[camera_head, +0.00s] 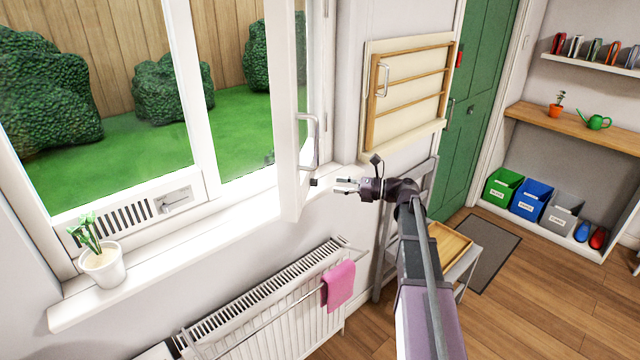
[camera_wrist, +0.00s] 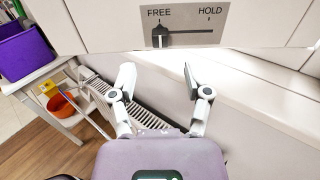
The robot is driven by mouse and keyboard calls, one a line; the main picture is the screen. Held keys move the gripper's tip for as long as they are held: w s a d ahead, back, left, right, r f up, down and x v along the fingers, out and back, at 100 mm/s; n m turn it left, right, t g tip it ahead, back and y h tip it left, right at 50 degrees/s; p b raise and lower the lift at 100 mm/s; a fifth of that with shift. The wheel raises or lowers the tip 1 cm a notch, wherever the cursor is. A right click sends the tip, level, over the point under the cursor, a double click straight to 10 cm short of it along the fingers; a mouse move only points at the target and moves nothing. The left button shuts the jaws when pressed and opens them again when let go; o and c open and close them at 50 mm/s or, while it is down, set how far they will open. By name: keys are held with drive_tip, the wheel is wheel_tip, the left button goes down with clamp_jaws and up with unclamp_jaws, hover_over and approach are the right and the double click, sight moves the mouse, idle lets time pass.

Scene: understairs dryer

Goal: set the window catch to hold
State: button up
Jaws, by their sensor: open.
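The window catch (camera_wrist: 187,22) is a grey plate on the white sash in the wrist view, marked FREE at left and HOLD at right. Its dark knob (camera_wrist: 160,36) stands at the left, under FREE, with a bar reaching right from it. In the head view the window sash (camera_head: 291,150) stands swung open; a small dark piece (camera_head: 313,182) shows at its lower edge, probably the knob. My gripper (camera_head: 347,187) is just right of it, apart from it. In the wrist view my gripper (camera_wrist: 158,80) is open and empty, its fingers spread below the plate.
A radiator (camera_head: 265,300) with a pink cloth (camera_head: 338,286) stands below the sill. The sash handle (camera_head: 309,142) juts out above the catch. A wooden drying rack (camera_head: 408,90) hangs on the wall to the right. A potted plant (camera_head: 101,262) is far left on the sill.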

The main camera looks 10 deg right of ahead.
sight(314, 182)
drive_tip(key=shift+x, duration=2.95)
clamp_jaws()
drive_tip(key=shift+w, duration=0.15)
